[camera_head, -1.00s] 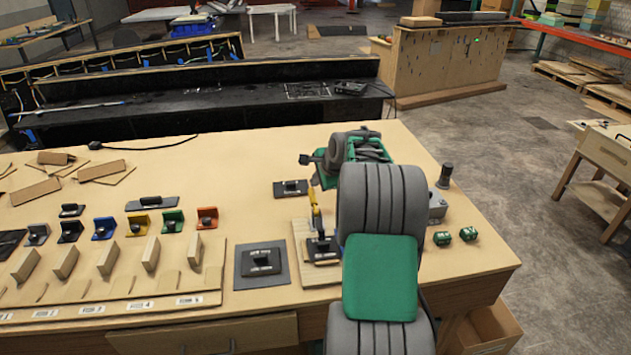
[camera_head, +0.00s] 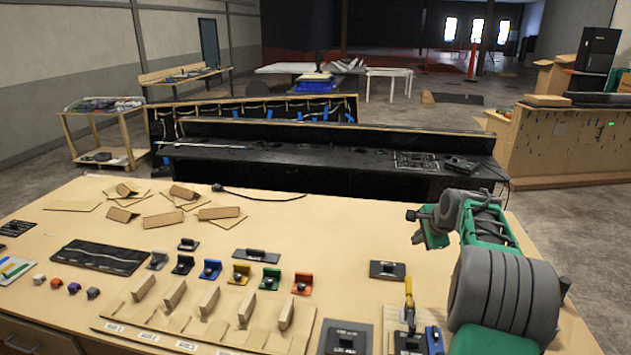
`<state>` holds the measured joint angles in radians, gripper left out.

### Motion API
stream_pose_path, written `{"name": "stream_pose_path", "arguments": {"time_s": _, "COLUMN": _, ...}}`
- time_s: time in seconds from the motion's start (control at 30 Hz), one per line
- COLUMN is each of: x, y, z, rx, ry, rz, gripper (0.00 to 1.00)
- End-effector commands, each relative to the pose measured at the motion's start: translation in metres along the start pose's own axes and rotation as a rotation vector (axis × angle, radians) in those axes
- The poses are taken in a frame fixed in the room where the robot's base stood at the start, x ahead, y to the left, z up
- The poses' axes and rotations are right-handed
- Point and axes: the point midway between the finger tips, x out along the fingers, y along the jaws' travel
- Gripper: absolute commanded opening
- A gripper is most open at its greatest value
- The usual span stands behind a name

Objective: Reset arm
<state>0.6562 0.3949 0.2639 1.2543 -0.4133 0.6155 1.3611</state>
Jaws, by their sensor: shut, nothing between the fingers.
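My arm, with grey ribbed sections and green panels, rises over the right part of the wooden table (camera_head: 330,230). Its far end is bent back toward the left. My gripper (camera_head: 413,215) is there, a small dark tip on a green housing, above and behind a black switch plate (camera_head: 387,270). It looks shut, with nothing in it, and stands apart from the table parts. A yellow lever (camera_head: 408,292) stands upright below it on a board, beside a blue part (camera_head: 433,340). My arm hides part of the table's right side.
Coloured holders, including a blue one (camera_head: 210,270) and a red one (camera_head: 303,284), stand in a row. Wooden blocks (camera_head: 209,302) stand in front of them. A black console (camera_head: 330,150) stands behind the table.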

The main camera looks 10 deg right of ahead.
Motion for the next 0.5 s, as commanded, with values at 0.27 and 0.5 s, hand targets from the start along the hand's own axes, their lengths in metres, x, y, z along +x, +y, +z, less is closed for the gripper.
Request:
{"name": "stream_pose_path", "arguments": {"time_s": 0.27, "x": -0.103, "y": 0.072, "z": 0.192, "rx": -0.769, "ry": -0.076, "rz": 0.101, "gripper": 0.0}}
{"name": "stream_pose_path", "arguments": {"time_s": 0.5, "x": -0.167, "y": 0.224, "z": 0.279, "rx": -1.441, "ry": -0.189, "rz": 0.157, "gripper": 0.0}}
